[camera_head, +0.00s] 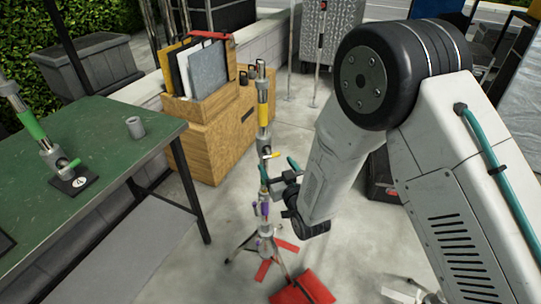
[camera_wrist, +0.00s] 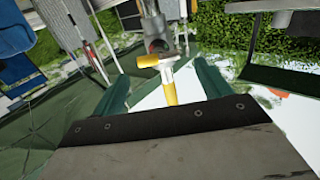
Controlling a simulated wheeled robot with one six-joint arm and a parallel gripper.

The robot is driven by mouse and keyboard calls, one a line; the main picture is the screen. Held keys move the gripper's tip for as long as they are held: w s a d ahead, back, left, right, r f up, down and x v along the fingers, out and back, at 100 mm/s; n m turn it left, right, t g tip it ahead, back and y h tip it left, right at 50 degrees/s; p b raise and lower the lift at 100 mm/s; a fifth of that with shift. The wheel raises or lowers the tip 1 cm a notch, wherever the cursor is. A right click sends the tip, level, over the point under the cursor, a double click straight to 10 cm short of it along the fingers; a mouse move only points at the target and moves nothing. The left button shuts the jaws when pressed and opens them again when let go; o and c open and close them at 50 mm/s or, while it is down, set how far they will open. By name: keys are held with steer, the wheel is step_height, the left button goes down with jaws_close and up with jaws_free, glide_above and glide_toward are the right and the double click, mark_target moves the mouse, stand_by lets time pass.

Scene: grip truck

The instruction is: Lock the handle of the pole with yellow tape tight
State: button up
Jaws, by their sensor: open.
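The pole with yellow tape (camera_head: 263,115) stands upright on a tripod in the middle of the head view. My gripper (camera_head: 279,168), with green fingers, is open close to the pole, just below and beside this handle. In the wrist view, the yellow handle (camera_wrist: 169,88) lies between the spread fingers of my gripper (camera_wrist: 162,72), with a visible gap on both sides. The metal pole (camera_wrist: 155,28) rises behind it. The handle's exact depth between the fingers is hard to tell.
Lower on the same stand is a purple-marked part (camera_head: 264,208). A red sandbag (camera_head: 303,287) lies by the tripod feet. A green table (camera_head: 95,180) with a green-taped pole (camera_head: 33,125) is at left. Wooden boxes (camera_head: 212,135) stand behind. Grey floor is free between.

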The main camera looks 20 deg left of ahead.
mark_target(271, 156)
steer(key=x, duration=0.6)
steer(key=c, duration=1)
